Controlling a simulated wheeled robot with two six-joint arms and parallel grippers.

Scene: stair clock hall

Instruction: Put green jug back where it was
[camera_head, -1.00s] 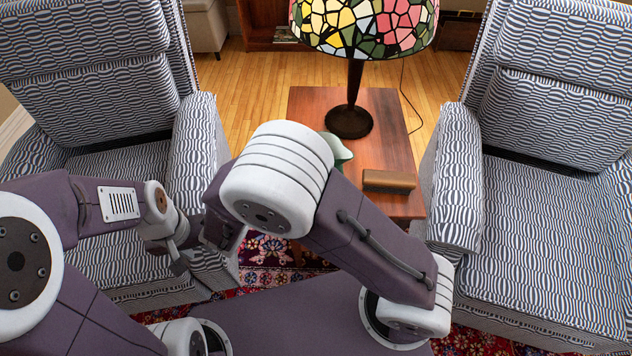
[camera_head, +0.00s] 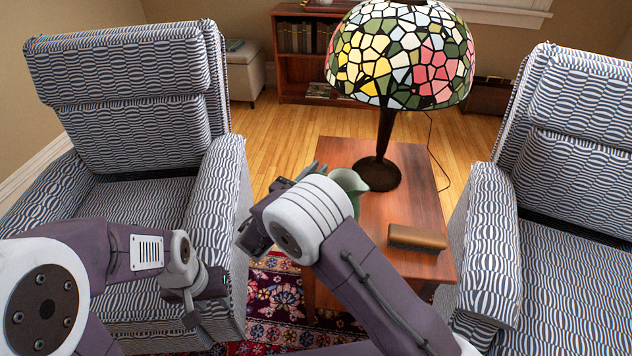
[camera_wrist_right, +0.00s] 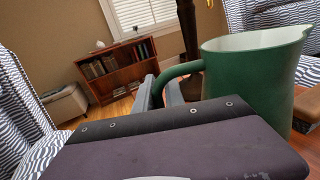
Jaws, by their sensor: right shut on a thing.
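The green jug (camera_head: 352,184) shows in the head view at the left side of the small wooden table, partly hidden behind my right wrist. In the right wrist view the jug (camera_wrist_right: 252,78) stands roughly upright, with a pale inside and its handle pointing left. My right gripper (camera_wrist_right: 166,92) is shut on the jug's handle; in the head view its fingertips (camera_head: 312,172) are partly hidden by the wrist. The jug's base is hidden, so I cannot tell whether it touches the table. My left gripper (camera_head: 202,306) hangs before the left armchair, away from the jug; its jaws are unclear.
The wooden table (camera_head: 425,195) holds a stained-glass lamp (camera_head: 380,160) close behind the jug and a brown block-like object (camera_head: 417,238) at its front right. Striped armchairs stand left (camera_head: 125,130) and right (camera_head: 570,220). The tabletop between lamp and block is bare.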

